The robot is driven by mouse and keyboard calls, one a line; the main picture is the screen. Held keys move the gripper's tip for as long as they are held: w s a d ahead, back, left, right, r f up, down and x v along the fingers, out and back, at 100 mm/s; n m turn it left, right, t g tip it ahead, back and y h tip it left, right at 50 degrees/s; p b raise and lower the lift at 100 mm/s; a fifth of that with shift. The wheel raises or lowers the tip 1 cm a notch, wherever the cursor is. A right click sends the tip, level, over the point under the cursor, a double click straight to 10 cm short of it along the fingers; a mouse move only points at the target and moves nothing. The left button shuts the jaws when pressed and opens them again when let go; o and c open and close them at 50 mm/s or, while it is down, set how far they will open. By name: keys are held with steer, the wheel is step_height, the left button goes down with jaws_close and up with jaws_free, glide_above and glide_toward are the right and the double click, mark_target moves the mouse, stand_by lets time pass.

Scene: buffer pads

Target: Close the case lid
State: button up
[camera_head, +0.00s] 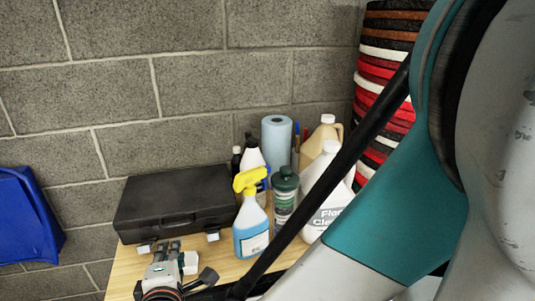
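The black case (175,195) lies flat on the wooden table against the block wall, left of the bottles. Its lid appears down over the base, with no clear gap along the front. I cannot tell whether it is fully shut or latched. A handle and two pale latches show on the front side, the latches hanging low. My gripper (168,248) is just in front of the case at the table's near left, its fingers pointing toward the case front. The fingers are small and overlap, so their opening and any contact with the case are unclear.
A spray bottle (251,220) with a yellow head stands right of the case. A green bottle (285,197), white jug (322,185) and blue roll (276,143) crowd beyond it. Stacked round pads (377,75) rise at the back right. A blue bin (28,215) is at far left.

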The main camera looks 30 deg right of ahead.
steer(key=v, duration=0.7)
steer(key=shift+s, duration=0.3)
stand_by(0.3)
steer(key=d+f+m+g, duration=0.4)
steer(key=d+m+g, duration=0.15)
steer(key=d, duration=0.35)
steer(key=s+d+r+m+y, duration=0.3)
steer(key=d+r+m+y, duration=0.1)
steer(key=m, duration=0.4)
steer(key=shift+d+m+g, duration=0.35)
steer(key=shift+d, duration=0.2)
steer(key=shift+s, duration=0.1)
